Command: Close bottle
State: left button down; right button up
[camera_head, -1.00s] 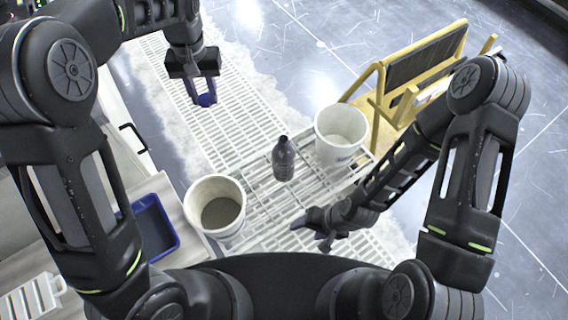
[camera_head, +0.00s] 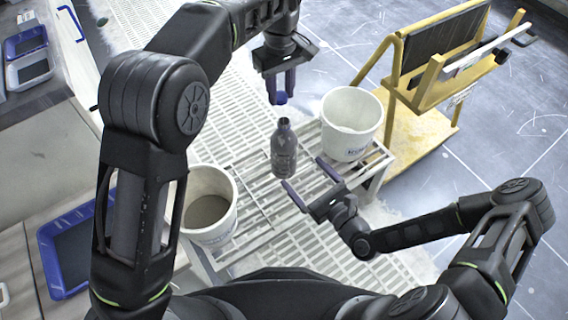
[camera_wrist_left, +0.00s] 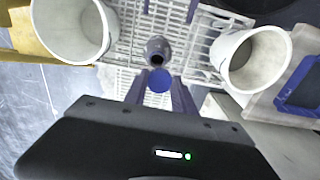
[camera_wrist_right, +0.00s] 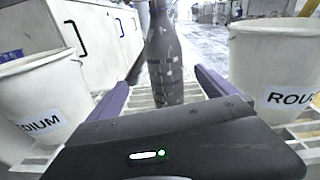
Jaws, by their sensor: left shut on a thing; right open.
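A dark grey bottle (camera_head: 284,150) stands upright on the slatted white platform between two white buckets. Its open mouth shows in the left wrist view (camera_wrist_left: 157,48). My left gripper (camera_head: 281,98) is shut on a small blue cap (camera_wrist_left: 159,81) and holds it above the bottle, apart from the mouth. The cap also shows in the head view (camera_head: 281,98). My right gripper (camera_head: 302,178) is open and low at the near side of the bottle. In the right wrist view the bottle (camera_wrist_right: 164,60) rises between the spread fingers, its top cut off.
A white bucket (camera_head: 351,122) stands right of the bottle and another (camera_head: 207,206) stands left of it. The slatted platform (camera_head: 262,212) is bare around the bottle. A yellow cart (camera_head: 412,125) stands at the right, and a blue tray (camera_head: 70,245) lies at the left.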

pick_arm(q)
jog(key=shift+d+f, duration=0.35)
jog(key=shift+d, duration=0.1)
pick_arm(e)
jog(key=shift+w+d+r+m+t, duration=0.15)
jog(key=shift+w+d+m+t, duration=0.2)
jog(key=shift+m, duration=0.35)
jog(key=shift+a, duration=0.1)
jog(key=x, duration=1.1)
jog(key=shift+w+a, duration=0.2)
jog(key=shift+w, duration=0.15)
jog(key=shift+c, duration=0.3)
grip_shut()
pick_arm(q)
send_over(285, 122)
jog(key=shift+f, duration=2.5)
